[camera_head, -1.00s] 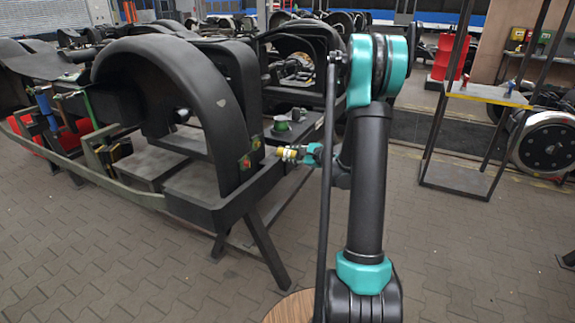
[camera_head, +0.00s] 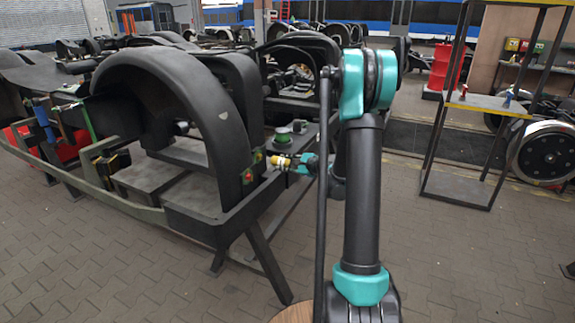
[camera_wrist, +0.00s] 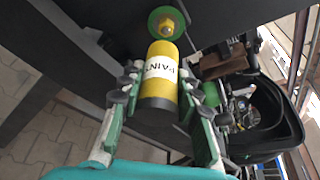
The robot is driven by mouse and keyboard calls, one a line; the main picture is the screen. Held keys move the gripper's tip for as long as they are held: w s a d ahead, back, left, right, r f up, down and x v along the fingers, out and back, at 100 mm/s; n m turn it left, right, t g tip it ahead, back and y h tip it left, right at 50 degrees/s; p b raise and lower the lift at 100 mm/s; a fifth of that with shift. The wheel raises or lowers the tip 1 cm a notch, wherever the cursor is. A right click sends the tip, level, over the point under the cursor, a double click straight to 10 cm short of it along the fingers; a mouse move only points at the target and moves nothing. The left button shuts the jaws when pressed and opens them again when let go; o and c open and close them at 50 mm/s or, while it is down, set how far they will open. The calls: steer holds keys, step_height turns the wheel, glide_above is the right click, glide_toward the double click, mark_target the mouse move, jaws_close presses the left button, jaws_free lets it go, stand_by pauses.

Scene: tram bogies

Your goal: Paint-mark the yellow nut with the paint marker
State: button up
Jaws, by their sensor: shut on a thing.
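The paint marker (camera_wrist: 160,80) is a yellow cylinder with a white "PAINT" label and a dark rear end. My gripper (camera_wrist: 160,98) is shut on it, one finger on each side. In the head view the marker (camera_head: 279,163) points left at the black bogie frame, held by my gripper (camera_head: 303,164). In the head view the nut's spot (camera_head: 258,157) is small, just left of the marker.
The black bogie frame (camera_head: 205,90) with its arched cover fills the left. A second colored fitting (camera_head: 247,177) sits lower on the frame. A green-and-white round item (camera_head: 281,134) rests on a ledge behind the marker. A shelf rack (camera_head: 490,104) stands right; paved floor between is clear.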

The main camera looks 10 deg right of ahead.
mark_target(273, 160)
steer(key=shift+w+a, duration=0.7)
steer(key=shift+a, duration=0.3)
steer(key=shift+w+a, duration=0.7)
steer(key=shift+a, duration=0.25)
steer(key=shift+w+a, duration=0.2)
steer(key=shift+a, duration=0.05)
stand_by(0.3)
steer(key=shift+s+d, duration=0.9)
steer(key=shift+d, duration=0.35)
steer(key=shift+s+d, duration=0.9)
steer(key=shift+d, duration=0.3)
